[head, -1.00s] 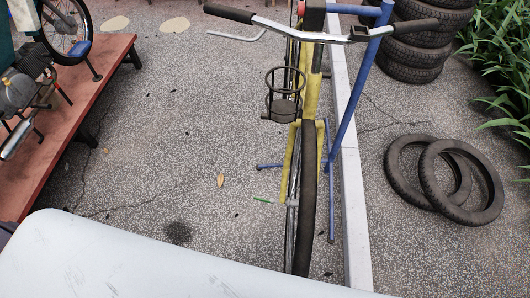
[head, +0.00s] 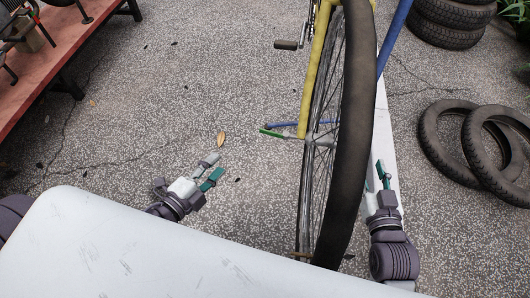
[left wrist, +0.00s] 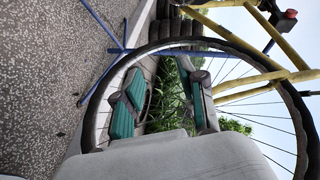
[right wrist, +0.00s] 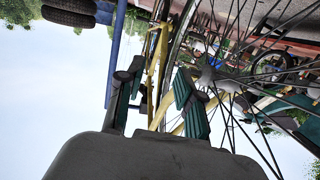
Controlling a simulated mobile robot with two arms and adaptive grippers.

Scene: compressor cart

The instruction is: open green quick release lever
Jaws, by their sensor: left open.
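The green quick release lever (head: 271,133) sticks out to the left from the wheel hub of the yellow bicycle (head: 318,70), beside the spokes. My left gripper (head: 213,168) is open and empty, left of the wheel and lower in the head view than the lever. Its parted green-padded fingers (left wrist: 160,100) show in the left wrist view with the wheel beyond them. My right gripper (head: 376,177) is open and empty on the right side of the tyre (head: 355,100); its fingers (right wrist: 158,95) are apart in the right wrist view. I cannot make out the lever in either wrist view.
A blue stand (head: 393,35) is by the bicycle. Two loose tyres (head: 480,150) lie on the right, and a tyre stack (head: 450,28) stands behind. A red platform (head: 60,60) is at upper left. The ground between platform and wheel is mostly clear.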

